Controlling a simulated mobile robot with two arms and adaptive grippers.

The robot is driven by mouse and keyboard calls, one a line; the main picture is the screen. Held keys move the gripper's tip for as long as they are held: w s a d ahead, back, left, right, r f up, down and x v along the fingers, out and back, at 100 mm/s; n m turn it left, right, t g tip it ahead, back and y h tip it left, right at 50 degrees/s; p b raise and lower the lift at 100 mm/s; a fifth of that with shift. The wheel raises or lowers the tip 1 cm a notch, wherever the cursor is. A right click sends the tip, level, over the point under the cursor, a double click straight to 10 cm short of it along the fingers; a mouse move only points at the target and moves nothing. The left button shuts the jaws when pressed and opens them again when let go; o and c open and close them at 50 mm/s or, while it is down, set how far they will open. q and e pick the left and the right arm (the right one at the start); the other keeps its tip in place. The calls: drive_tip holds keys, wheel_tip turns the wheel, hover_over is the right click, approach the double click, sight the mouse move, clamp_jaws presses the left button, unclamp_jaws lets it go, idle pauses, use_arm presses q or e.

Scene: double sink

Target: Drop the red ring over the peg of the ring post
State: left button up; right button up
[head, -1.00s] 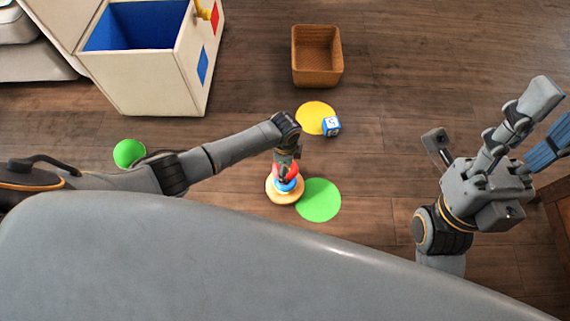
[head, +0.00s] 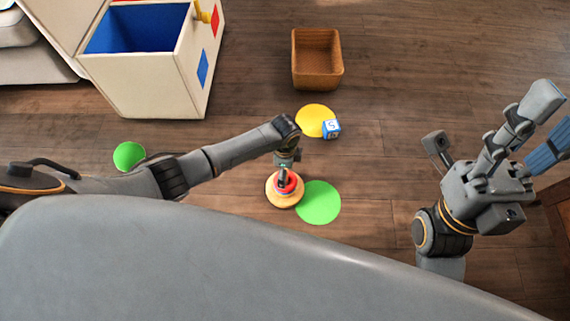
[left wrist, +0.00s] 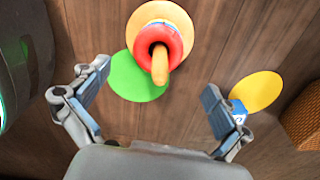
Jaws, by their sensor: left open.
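The ring post stands on the floor, with its round wooden base (head: 277,201) below my left gripper in the head view; the base also shows in the left wrist view (left wrist: 178,11). The red ring (left wrist: 142,45) is around the wooden peg (left wrist: 160,66), and the peg tip sticks out through it. A blue and white layer shows beneath the red ring. The red ring also shows in the head view (head: 294,182). My left gripper (left wrist: 154,92) is open and empty, its fingers apart from the ring. My right gripper (head: 488,140) is open and empty, raised at the right.
A green disc (head: 320,203) lies beside the post. A yellow disc (head: 312,119) with a blue block (head: 331,129) lies farther back. Floor at right is clear.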

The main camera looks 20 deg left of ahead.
use_arm(q)
wheel_tip(320, 180, up, 12)
idle(0.5)
idle(0.7)
